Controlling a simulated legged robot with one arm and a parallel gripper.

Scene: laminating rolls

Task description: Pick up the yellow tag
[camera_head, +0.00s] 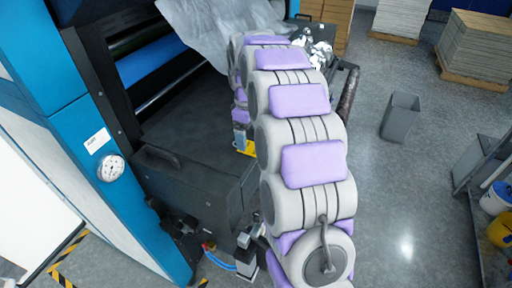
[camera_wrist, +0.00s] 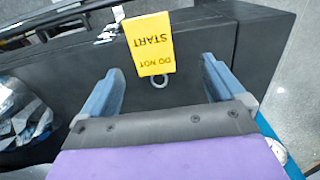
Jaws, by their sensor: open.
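The yellow tag (camera_wrist: 149,42) reads "DO NOT START" and appears upside down in the wrist view. It is at the dark machine housing (camera_wrist: 255,50), with a small metal ring (camera_wrist: 160,82) at its lower edge. In the head view only a yellow corner of the tag (camera_head: 248,149) shows beside my arm. My gripper (camera_wrist: 160,82) is open in the wrist view, one blue-grey finger on each side of the ring. Nothing is between the fingers except the ring and the tag's lower edge in line of sight; I cannot tell the depth gap. My arm hides the gripper in the head view.
The blue and black laminating machine (camera_head: 60,70) stands at the left with a grey sheet (camera_head: 205,30) over its top. A grey bin (camera_head: 400,116) stands on the open floor at the right. Shelving with buckets (camera_head: 497,198) is at the right edge.

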